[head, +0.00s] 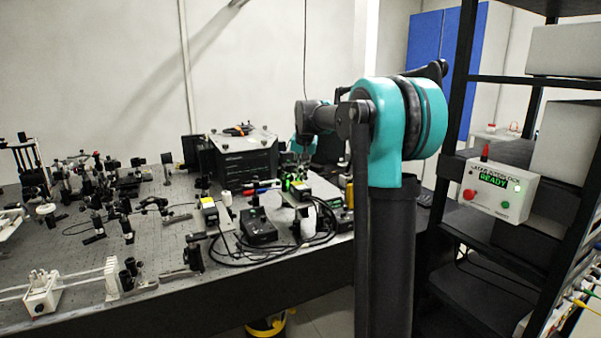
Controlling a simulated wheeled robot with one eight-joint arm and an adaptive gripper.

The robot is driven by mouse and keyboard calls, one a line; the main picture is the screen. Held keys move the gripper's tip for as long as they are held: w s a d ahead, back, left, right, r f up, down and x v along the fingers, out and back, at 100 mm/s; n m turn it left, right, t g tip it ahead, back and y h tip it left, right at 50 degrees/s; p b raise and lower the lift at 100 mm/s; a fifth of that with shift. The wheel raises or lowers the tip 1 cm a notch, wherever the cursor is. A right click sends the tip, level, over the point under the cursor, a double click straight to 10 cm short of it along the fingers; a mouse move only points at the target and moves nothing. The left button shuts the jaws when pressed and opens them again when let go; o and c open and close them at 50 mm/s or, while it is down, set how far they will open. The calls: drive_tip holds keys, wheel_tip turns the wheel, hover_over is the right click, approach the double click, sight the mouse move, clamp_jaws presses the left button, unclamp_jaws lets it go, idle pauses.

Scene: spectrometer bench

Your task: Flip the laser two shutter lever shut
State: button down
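Two small laser units with yellow labels stand on the optical bench (150,270). One laser unit (209,207) is left of centre; the other laser unit (301,188) is further right, near a green glow. I cannot read which is laser two, and no shutter lever can be made out at this size. My arm reaches over the bench's right part. Its far end, with my gripper (303,158), is small and dark above and behind the right laser unit. The fingers cannot be told apart from the equipment behind them.
A black instrument box (240,160) stands behind the lasers. A black control box (258,227) and looped cables lie in front. Optics mounts crowd the bench's left side. A white panel reading READY (498,190) hangs on the black rack at right.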

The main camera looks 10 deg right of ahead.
drive_tip(key=shift+s+a+t+h, duration=0.15)
drive_tip(key=shift+a+t+h, duration=0.15)
drive_tip(key=shift+a+h, duration=0.25)
drive_tip(key=shift+h, duration=0.45)
drive_tip(key=c, duration=1.6)
unclamp_jaws()
drive_tip(key=shift+s+r, duration=0.1)
drive_tip(key=v, duration=1.1)
drive_tip(key=shift+s+a+r, duration=0.1)
drive_tip(key=shift+s+r, duration=0.15)
drive_tip(key=shift+r, duration=0.05)
